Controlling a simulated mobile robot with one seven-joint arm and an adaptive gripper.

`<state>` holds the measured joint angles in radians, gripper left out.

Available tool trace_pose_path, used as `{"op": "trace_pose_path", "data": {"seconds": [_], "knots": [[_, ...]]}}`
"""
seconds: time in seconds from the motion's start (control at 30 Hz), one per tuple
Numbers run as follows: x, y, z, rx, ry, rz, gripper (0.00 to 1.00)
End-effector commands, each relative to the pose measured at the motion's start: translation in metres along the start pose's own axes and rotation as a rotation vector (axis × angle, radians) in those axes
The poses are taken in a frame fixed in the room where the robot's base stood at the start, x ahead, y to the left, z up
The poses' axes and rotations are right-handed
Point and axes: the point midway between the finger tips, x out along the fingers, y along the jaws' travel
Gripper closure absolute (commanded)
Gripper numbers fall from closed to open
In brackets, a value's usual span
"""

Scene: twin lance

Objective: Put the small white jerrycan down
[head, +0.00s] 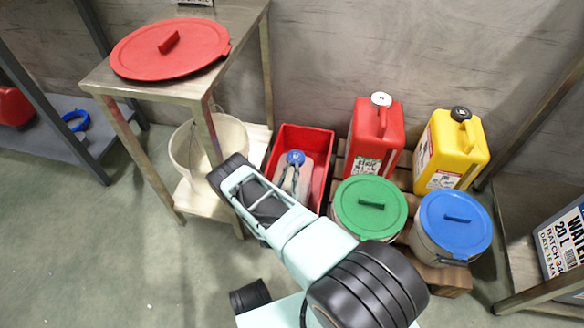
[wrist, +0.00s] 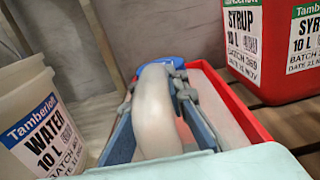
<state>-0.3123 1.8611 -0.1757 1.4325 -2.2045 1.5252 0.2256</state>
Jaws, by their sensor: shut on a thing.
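The small white jerrycan (head: 304,184) has a blue cap (head: 295,157) and shows inside the outline of the red crate (head: 318,134). In the wrist view its pale handle (wrist: 154,112) stands between the two fingers of my gripper (wrist: 156,78), which is shut on it. The gripper also shows in the head view (head: 291,172), partly hidden by my arm. The jerrycan's pale side shows right of the fingers, beside the crate's red wall (wrist: 243,116). Its base is hidden, so I cannot tell whether it touches the crate floor.
A red jerrycan (head: 368,135) and a yellow one (head: 452,150) stand right of the crate. Green-lidded (head: 370,207) and blue-lidded (head: 455,222) buckets are in front of them. A white bucket (head: 232,140) stands left, under a table with a red lid (head: 190,58).

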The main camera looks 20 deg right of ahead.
Motion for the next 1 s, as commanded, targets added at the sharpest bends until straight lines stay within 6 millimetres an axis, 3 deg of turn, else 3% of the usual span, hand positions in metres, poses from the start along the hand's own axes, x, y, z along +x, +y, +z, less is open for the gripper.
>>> {"op": "trace_pose_path", "data": {"seconds": [0.1,0.5,0.53,0.67,1.0], "knots": [[0.0014,0.0003,-0.0119,0.001,-0.008,-0.001,1.0],[0.0014,0.001,-0.0138,0.001,-0.009,0.001,1.0],[0.0002,0.0,-0.0166,0.0,-0.001,-0.001,0.84],[0.0002,-0.0001,-0.0166,0.0,-0.001,-0.001,0.7],[0.0002,-0.0003,-0.0149,0.0,0.0,-0.002,0.69]]}}
